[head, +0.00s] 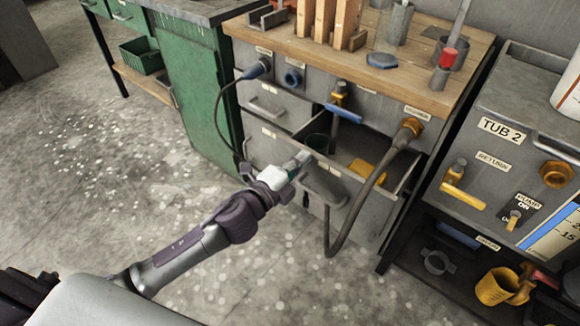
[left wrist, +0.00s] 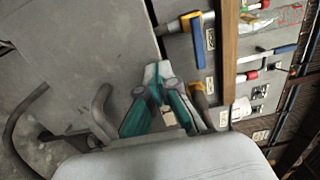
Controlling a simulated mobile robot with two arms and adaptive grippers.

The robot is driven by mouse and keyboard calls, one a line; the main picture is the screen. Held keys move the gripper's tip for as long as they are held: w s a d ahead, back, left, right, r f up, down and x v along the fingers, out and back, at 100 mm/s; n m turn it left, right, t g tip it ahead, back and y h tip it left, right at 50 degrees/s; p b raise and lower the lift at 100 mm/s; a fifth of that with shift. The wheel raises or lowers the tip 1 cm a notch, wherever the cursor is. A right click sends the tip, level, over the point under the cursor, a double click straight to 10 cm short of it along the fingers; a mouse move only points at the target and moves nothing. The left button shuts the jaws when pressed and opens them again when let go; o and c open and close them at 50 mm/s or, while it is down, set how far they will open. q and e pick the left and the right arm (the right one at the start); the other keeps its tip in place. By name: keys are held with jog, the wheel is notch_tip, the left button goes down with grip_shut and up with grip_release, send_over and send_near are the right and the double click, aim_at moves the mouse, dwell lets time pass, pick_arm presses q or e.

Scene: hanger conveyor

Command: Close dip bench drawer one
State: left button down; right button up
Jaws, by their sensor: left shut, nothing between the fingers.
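The grey dip bench has a wooden top (head: 400,62). One of its drawers (head: 408,180) is pulled open, with a dark green cup and a yellow item (head: 368,172) inside. The label numbers are too small to read. The drawer above it on the left (head: 275,104) is shut. My left gripper (head: 303,158) is shut and empty, at the open drawer's front near its left part. I cannot tell whether it touches the drawer. In the left wrist view its teal fingers (left wrist: 157,75) come together, with bench fittings beyond. My right gripper is out of view.
A dark hose (head: 350,222) loops from the orange fitting (head: 411,128) down in front of the open drawer. A blue-plugged cable (head: 220,110) hangs at the left. Tub 2 (head: 465,150) stands to the right, a green cabinet (head: 195,90) to the left. The floor in front is clear.

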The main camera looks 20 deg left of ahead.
pick_arm(q)
jog(key=x, duration=1.2)
jog(key=shift+w, duration=0.3)
jog(key=shift+d+f, duration=0.1)
